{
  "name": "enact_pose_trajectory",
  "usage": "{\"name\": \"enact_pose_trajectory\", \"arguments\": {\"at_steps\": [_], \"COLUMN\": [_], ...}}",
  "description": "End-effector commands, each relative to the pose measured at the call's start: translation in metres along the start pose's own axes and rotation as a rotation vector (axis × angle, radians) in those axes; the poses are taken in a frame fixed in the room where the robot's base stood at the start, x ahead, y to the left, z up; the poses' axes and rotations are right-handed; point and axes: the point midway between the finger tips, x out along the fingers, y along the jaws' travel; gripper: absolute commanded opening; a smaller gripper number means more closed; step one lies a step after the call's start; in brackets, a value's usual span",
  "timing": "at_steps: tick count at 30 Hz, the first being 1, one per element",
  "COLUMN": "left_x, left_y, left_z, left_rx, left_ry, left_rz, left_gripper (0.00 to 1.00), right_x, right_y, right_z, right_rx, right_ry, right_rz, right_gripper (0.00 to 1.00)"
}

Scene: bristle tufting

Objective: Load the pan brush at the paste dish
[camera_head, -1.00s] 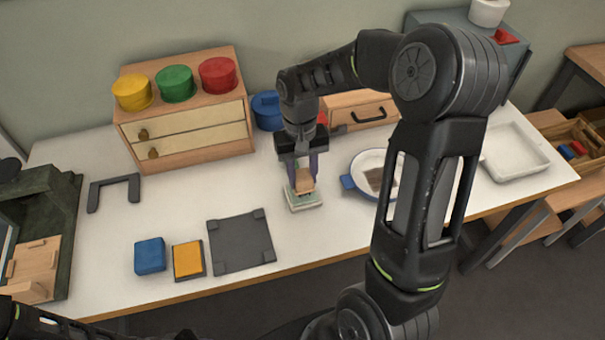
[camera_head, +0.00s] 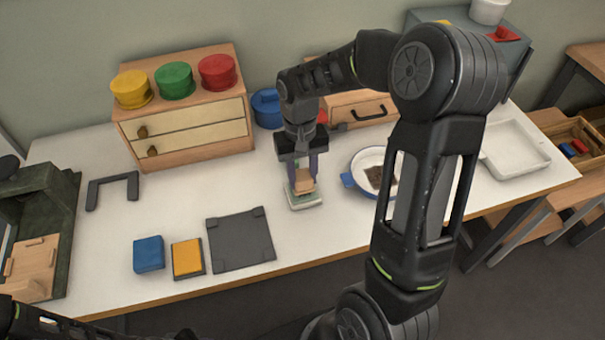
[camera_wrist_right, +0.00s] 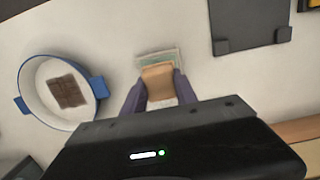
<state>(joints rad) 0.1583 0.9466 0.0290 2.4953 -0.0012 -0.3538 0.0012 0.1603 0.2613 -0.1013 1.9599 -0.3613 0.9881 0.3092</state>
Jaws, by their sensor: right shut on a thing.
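The pan brush (camera_head: 304,182) shows as a tan wooden block between the purple fingers of my right gripper (camera_head: 302,174). The gripper is shut on it and points down. The pale green paste dish (camera_head: 307,202) lies on the white table directly below the brush. In the right wrist view the brush (camera_wrist_right: 158,80) overlaps the near part of the dish (camera_wrist_right: 160,55). The brush's underside is hidden, so I cannot tell whether it touches the dish. My left gripper is not in view.
A white pan with a blue rim (camera_head: 348,182) and a brown patch (camera_head: 375,176) stands right of the dish, partly behind my right arm. A dark grey mat (camera_head: 240,240) lies front left. A drawer box (camera_head: 185,130) stands behind.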

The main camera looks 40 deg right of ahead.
Motion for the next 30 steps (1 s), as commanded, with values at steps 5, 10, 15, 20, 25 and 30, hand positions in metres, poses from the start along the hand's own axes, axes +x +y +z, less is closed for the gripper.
{"name": "enact_pose_trajectory", "arguments": {"at_steps": [5, 10, 15, 20, 25, 30], "left_x": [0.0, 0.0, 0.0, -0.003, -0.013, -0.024], "left_y": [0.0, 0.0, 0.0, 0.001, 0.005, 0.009], "left_z": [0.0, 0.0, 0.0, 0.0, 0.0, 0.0], "left_rx": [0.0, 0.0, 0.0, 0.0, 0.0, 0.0], "left_ry": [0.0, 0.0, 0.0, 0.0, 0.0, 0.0], "left_rz": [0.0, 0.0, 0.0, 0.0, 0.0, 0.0], "left_gripper": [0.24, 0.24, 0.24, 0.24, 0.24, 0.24], "right_x": [0.0, 0.0, 0.0, -0.004, -0.018, -0.033], "right_y": [0.0, 0.0, 0.0, 0.0, 0.0, 0.0], "right_z": [0.0, 0.0, 0.0, 0.0, 0.002, 0.004], "right_rx": [0.0, 0.0, 0.0, 0.0, 0.0, 0.0], "right_ry": [0.0, 0.0, 0.0, 0.001, 0.001, 0.001], "right_rz": [0.0, 0.0, 0.0, 0.0, 0.0, 0.0], "right_gripper": [0.02, 0.02, 0.02, 0.02, 0.02, 0.02]}}
